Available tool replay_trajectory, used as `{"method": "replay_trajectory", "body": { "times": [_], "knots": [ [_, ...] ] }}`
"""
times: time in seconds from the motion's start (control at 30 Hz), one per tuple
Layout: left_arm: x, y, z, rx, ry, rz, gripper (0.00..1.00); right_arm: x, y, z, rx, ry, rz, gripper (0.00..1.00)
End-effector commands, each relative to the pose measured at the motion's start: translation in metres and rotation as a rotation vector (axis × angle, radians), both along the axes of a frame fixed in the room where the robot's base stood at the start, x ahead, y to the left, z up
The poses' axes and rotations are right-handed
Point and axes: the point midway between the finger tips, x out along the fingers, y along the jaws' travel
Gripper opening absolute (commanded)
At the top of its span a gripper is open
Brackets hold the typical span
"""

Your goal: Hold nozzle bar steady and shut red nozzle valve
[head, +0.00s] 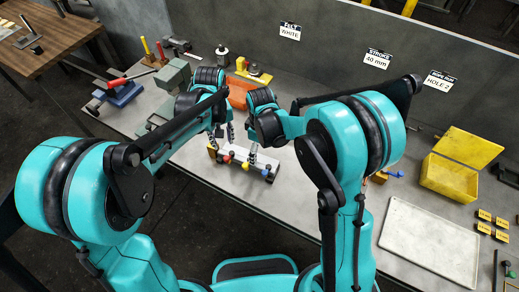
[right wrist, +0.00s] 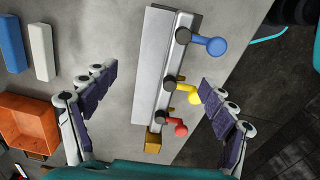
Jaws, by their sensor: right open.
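The nozzle bar (head: 240,155) lies near the front edge of the bench in the head view. In the right wrist view the pale bar (right wrist: 153,80) carries a blue valve (right wrist: 213,46), a yellow valve (right wrist: 190,94) and a red nozzle valve (right wrist: 177,129), with a brass end beyond the red one. My right gripper (right wrist: 155,78) is open, its fingers spread on either side of the bar, holding nothing. It also shows above the bar in the head view (head: 252,155). My left gripper (head: 224,135) points down at the bar's left part; its grip is unclear.
An orange bin (head: 240,92) stands behind the bar. A white tray (head: 430,240) and a yellow open box (head: 450,178) stand to the right. A blue-based clamp tool (head: 120,92) is at the left. Blue (right wrist: 12,45) and white (right wrist: 40,52) blocks lie left of the bar.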

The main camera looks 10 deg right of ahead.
Motion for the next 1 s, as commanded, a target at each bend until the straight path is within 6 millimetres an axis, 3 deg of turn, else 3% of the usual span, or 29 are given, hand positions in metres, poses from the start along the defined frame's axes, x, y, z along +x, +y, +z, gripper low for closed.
{"method": "replay_trajectory", "body": {
  "times": [0.6,0.97,1.0],
  "knots": [
    [0.0,0.0,0.0,0.0,0.0,0.0,0.34,0.001,0.002,-0.076,-0.002,0.008,0.014,0.84],
    [0.0,0.0,0.0,0.0,0.0,0.0,0.34,0.001,0.002,-0.083,-0.002,0.008,0.013,0.84],
    [0.0,0.0,0.0,0.0,0.0,0.0,0.34,0.001,0.002,-0.083,-0.002,0.008,0.013,0.79]
  ]
}}
